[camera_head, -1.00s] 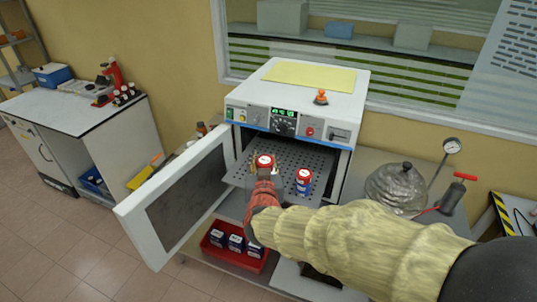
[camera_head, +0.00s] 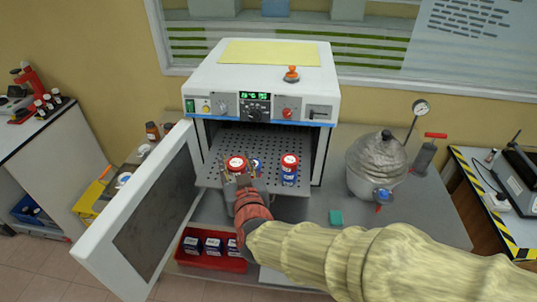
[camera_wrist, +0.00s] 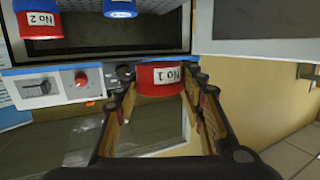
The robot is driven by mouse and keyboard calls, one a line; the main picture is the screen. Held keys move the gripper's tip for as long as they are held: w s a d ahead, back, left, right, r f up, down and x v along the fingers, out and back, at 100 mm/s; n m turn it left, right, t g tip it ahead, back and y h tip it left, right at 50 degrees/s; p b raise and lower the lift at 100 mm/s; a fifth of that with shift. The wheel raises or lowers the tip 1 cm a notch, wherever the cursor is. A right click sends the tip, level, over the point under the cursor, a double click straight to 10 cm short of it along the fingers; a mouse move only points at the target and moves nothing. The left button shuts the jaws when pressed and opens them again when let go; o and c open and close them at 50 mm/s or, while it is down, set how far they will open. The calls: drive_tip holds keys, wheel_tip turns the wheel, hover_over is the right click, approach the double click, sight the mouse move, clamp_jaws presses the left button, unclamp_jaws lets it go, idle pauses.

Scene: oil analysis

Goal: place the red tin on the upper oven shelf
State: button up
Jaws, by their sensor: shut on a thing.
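My gripper (camera_head: 241,182) is shut on a red tin (camera_head: 236,163) at the left front of the oven shelf. In the wrist view this tin (camera_wrist: 159,79) reads "No 1" and sits between the fingers (camera_wrist: 160,98). The pulled-out perforated oven shelf (camera_head: 262,141) extends from the open white oven (camera_head: 262,80). Another tin with a red lid (camera_head: 290,168) stands on the shelf to the right; the wrist view shows a red and blue "No 2" tin (camera_wrist: 38,20). A blue tin (camera_head: 257,165) shows partly behind my gripper. Whether the held tin touches the shelf is unclear.
The oven door (camera_head: 150,215) hangs open on the left. A red tray (camera_head: 210,258) of several tins lies below. A metal pot (camera_head: 375,165) and a gauge (camera_head: 420,107) stand at the right. The shelf's rear and middle are clear.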

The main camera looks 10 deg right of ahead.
drive_tip(key=shift+w+f, duration=0.1)
drive_tip(key=shift+w, duration=0.1)
drive_tip(key=w+a+f+b, duration=0.1)
drive_tip(key=w+f, duration=0.2)
drive_tip(key=w, duration=0.1)
drive_tip(key=w+a+f+b, duration=0.1)
drive_tip(key=w+a+f, duration=0.1)
drive_tip(key=w+f, duration=0.1)
drive_tip(key=w+a+f+b, duration=0.1)
drive_tip(key=w+f+b, duration=0.1)
drive_tip(key=w, duration=0.3)
drive_tip(key=shift+a+f, duration=0.4)
drive_tip(key=shift+f, duration=0.15)
drive_tip(key=shift+w+a+f+b, duration=0.15)
drive_tip(key=shift+f+b, duration=0.1)
drive_tip(key=shift+f, duration=0.4)
drive_tip(key=shift+w+d+f+b, duration=0.1)
drive_tip(key=shift+f+b, duration=0.1)
drive_tip(key=shift+f, duration=0.45)
drive_tip(key=shift+w+a+f+b, duration=0.15)
drive_tip(key=shift+f+b, duration=0.1)
drive_tip(key=shift+f, duration=0.4)
drive_tip(key=shift+f, duration=0.2)
drive_tip(key=o, duration=1.2)
drive_tip(key=shift+r, duration=0.15)
